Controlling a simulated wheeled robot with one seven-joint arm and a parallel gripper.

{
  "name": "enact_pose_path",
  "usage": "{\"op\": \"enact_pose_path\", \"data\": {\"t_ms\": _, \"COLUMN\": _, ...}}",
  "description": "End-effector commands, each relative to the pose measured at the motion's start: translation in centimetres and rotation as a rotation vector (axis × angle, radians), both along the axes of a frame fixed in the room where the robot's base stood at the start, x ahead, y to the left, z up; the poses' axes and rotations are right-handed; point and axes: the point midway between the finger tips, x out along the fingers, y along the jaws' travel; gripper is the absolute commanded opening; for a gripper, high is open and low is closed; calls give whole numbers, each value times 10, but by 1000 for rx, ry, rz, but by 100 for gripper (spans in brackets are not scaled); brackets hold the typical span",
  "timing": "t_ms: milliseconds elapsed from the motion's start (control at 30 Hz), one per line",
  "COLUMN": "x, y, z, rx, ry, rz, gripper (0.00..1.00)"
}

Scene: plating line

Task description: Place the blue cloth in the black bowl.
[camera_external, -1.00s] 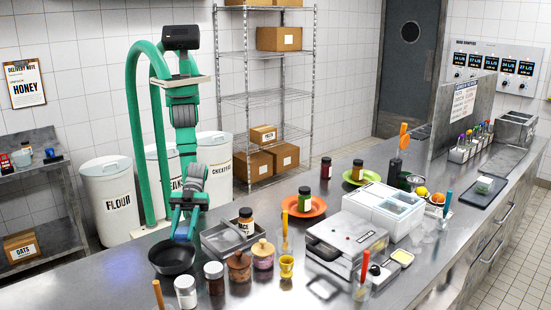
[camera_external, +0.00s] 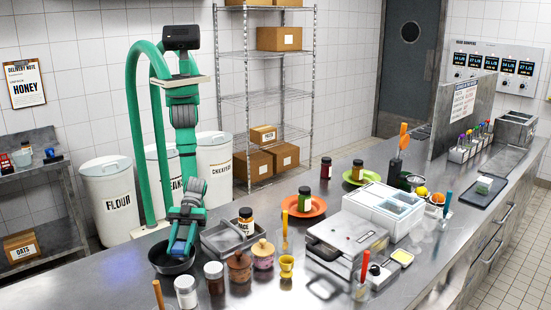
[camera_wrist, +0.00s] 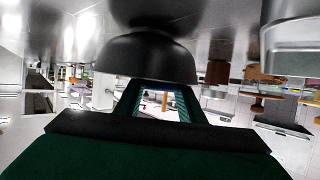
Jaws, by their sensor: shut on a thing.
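The black bowl (camera_external: 163,266) stands on the metal counter at the front left. In the wrist view the dark bowl (camera_wrist: 145,60) fills the upper middle. My gripper (camera_external: 181,249) points down at the bowl, its tip over the bowl's right part. It is shut on the blue cloth (camera_external: 180,245), which shows as a small blue patch at the fingertips. The patch overlaps the bowl's rim in the picture; I cannot tell whether the cloth touches the bowl. The wrist view does not clearly show the cloth.
A metal tray (camera_external: 212,240) with a jar stands close to the right of my gripper. The counter left of the bowl is clear.

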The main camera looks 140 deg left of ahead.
Motion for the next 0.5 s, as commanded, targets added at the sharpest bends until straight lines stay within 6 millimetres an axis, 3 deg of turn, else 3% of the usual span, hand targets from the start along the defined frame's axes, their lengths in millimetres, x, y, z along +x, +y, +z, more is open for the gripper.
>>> {"op": "enact_pose_path", "data": {"t_ms": 467, "x": 0, "y": 0, "z": -11, "rx": 0, "ry": 2, "rz": -1, "gripper": 14}}
{"op": "enact_pose_path", "data": {"t_ms": 500, "x": 0, "y": 0, "z": -11, "rx": 0, "ry": 2, "rz": -1, "gripper": 40}}
